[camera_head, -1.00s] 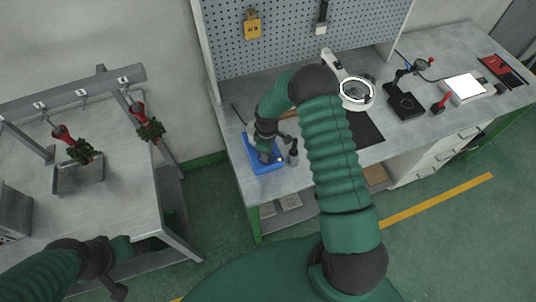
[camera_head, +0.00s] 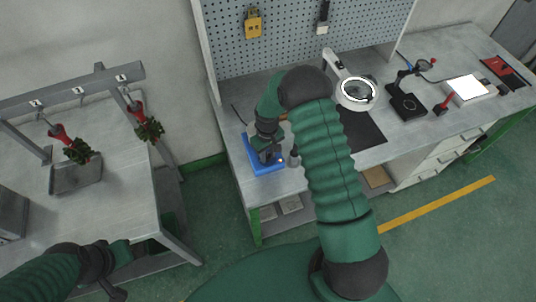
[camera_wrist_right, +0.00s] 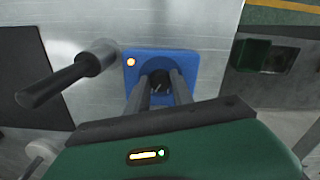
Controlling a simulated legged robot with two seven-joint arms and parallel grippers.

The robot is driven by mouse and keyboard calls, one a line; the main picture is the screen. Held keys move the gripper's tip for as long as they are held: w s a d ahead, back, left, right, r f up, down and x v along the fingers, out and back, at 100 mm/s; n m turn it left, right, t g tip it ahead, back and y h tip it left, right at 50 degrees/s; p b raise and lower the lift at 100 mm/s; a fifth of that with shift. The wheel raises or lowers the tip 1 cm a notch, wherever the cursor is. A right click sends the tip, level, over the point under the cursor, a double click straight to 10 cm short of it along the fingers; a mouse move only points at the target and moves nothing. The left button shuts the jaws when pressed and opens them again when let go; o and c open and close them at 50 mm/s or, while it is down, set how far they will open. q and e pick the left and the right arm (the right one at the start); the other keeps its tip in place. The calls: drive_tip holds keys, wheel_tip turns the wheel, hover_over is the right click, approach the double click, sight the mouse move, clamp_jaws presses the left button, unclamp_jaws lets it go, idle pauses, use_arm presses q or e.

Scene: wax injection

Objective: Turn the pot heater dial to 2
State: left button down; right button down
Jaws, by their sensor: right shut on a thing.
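The blue pot heater (camera_head: 252,158) sits near the front left corner of the workbench, with a small lit indicator on it. My right gripper (camera_head: 267,152) reaches down onto it and hides most of its top in the head view. In the right wrist view the blue heater (camera_wrist_right: 188,62) lies below my right gripper (camera_wrist_right: 160,88). The two fingers are shut on the dark round dial (camera_wrist_right: 160,77). The dial's number marks cannot be read. My left gripper (camera_head: 113,288) is at the lower left, clear of the heater; its jaw state is unclear.
A dark-handled tool (camera_wrist_right: 68,80) stands close beside the heater. A ring magnifier lamp (camera_head: 356,92), a black mat (camera_head: 365,130) and a black stand (camera_head: 405,104) are farther right on the bench. A separate table (camera_head: 120,195) on the left holds a metal tray and hanging red-handled clamps.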

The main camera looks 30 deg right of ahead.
drive_tip(key=shift+w+r, duration=0.15)
drive_tip(key=shift+w, duration=0.15)
drive_tip(key=c, duration=1.4)
unclamp_jaws()
drive_tip(key=shift+o, duration=1.4)
use_arm(q)
drive_tip(key=shift+w+f, duration=0.15)
drive_tip(key=shift+w, duration=0.15)
use_arm(e)
drive_tip(key=shift+f, duration=0.2)
drive_tip(key=shift+r, duration=0.2)
use_arm(q)
wheel_tip(320, 180, down, 2)
drive_tip(key=shift+s+b, duration=0.15)
drive_tip(key=shift+b, duration=0.95)
use_arm(e)
wheel_tip(320, 180, up, 16)
drive_tip(key=shift+r, duration=0.2)
